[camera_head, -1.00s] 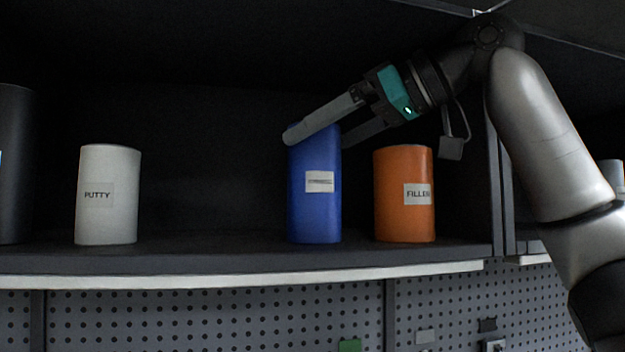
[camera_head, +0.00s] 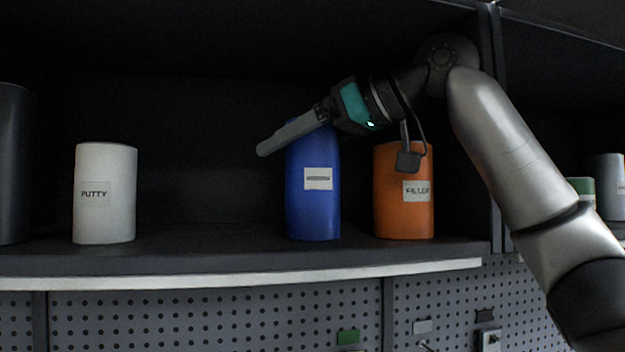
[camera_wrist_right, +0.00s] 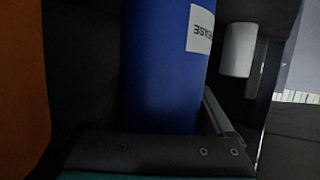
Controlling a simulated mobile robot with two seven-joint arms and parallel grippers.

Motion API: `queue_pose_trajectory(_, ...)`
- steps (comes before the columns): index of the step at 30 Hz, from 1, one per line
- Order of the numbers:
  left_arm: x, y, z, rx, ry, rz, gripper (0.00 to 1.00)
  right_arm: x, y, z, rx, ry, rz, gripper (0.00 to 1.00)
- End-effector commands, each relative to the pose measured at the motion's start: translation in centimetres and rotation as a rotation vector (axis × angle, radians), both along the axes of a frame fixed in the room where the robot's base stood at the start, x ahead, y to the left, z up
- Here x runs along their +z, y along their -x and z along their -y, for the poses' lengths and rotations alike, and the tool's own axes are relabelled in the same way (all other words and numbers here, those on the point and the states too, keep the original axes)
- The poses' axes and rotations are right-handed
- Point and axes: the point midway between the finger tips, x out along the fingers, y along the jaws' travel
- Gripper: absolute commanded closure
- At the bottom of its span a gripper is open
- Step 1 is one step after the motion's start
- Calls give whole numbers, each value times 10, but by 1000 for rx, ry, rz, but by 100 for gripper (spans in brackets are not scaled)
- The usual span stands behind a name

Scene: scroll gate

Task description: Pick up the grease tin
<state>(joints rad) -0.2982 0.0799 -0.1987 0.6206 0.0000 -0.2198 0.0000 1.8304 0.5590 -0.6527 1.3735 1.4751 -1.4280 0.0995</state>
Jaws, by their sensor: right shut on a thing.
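The grease tin (camera_head: 313,205) is a tall blue cylinder with a white label, standing upright on the dark shelf. The label is too small to read in the head view; in the right wrist view the tin (camera_wrist_right: 165,75) shows an upside-down label ending in "EASE". My right gripper (camera_head: 288,137) reaches in from the right at the tin's upper part. One finger lies across its near side and extends past its left edge; the other is hidden behind it. In the wrist view the tin sits between the fingers, and the gripper is shut on it. My left gripper is not in view.
An orange filler tin (camera_head: 403,215) stands close to the right, under my right wrist. A white putty tin (camera_head: 105,205) stands well to the left, with free shelf between. A dark cylinder (camera_head: 12,165) is at the far left. A divider (camera_head: 491,200) bounds the right side.

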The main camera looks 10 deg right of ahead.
Motion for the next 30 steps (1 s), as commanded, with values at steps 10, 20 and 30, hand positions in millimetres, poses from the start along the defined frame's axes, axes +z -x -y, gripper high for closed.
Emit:
queue_pose_trajectory(10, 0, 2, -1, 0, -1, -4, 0, 0, 0, 0, -1, 0, 0, 81)
queue_pose_trajectory(20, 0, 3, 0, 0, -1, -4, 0, 2, 1, 1, -1, -2, 4, 100)
queue_pose_trajectory(30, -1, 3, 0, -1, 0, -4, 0, 10, 1, 0, 1, -3, 6, 100)
